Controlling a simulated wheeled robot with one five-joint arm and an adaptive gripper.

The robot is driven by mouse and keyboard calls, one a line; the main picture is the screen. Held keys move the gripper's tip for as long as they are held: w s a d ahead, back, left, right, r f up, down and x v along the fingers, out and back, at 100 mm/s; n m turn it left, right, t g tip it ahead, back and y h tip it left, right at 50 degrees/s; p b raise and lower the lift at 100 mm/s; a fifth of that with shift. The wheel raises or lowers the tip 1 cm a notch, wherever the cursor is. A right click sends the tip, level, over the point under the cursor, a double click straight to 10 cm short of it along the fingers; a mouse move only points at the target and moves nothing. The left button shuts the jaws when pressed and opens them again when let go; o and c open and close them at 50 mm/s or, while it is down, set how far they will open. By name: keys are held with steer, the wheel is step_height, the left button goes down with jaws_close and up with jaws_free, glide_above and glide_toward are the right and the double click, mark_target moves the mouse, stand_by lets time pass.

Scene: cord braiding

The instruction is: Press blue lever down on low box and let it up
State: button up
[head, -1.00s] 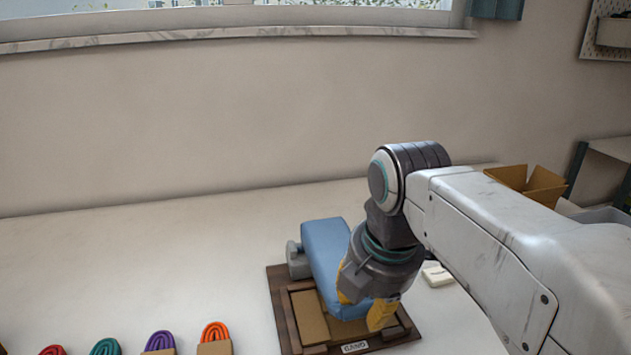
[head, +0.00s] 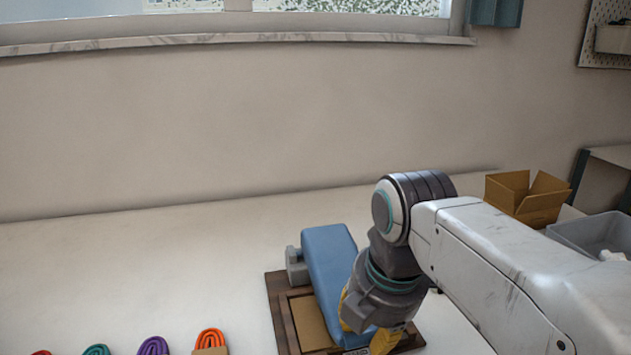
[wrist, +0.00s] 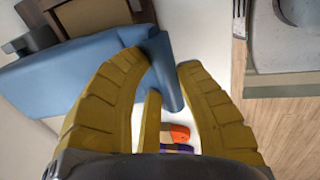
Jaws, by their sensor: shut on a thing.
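The blue lever (head: 330,262) is a thick padded bar sloping toward the front over the low box (head: 283,318), a dark wooden frame with brown panels. My gripper (head: 366,332) is at the lever's near end, pointing down, with yellow fingers. In the wrist view, the lever (wrist: 95,72) reaches in from the left and its end lies between the fingertips (wrist: 166,62). The gripper is shut on that end. My arm and fingers hide part of the lever's near end and the box's right side, so I cannot tell whether the lever touches the box there.
Several coiled cords, including a purple one (head: 153,346) and an orange one (head: 209,340), lie at the front left. An open cardboard box (head: 538,212) and a grey bin (head: 592,234) stand at the right. The white table is clear behind and left of the low box.

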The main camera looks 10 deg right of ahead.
steer(key=shift+s+f+b, duration=0.2)
steer(key=shift+f+b, duration=0.4)
steer(key=shift+f, duration=0.35)
steer(key=shift+s+f+b, duration=0.2)
steer(key=shift+f+b, duration=0.4)
steer(key=shift+f, duration=0.35)
steer(key=shift+f+b, duration=0.4)
steer(key=shift+f, duration=0.05)
steer(key=o, duration=1.7)
steer(key=shift+r, duration=0.1)
steer(key=shift+o, duration=0.2)
steer(key=shift+r, duration=0.15)
steer(key=shift+w+p+v, duration=0.2)
steer(key=shift+p+v, duration=0.6)
steer(key=shift+w+p+v, duration=0.2)
steer(key=shift+p+v, duration=0.6)
steer(key=shift+w+p+v, duration=0.2)
steer(key=shift+p+v, duration=0.6)
steer(key=shift+r, duration=0.15)
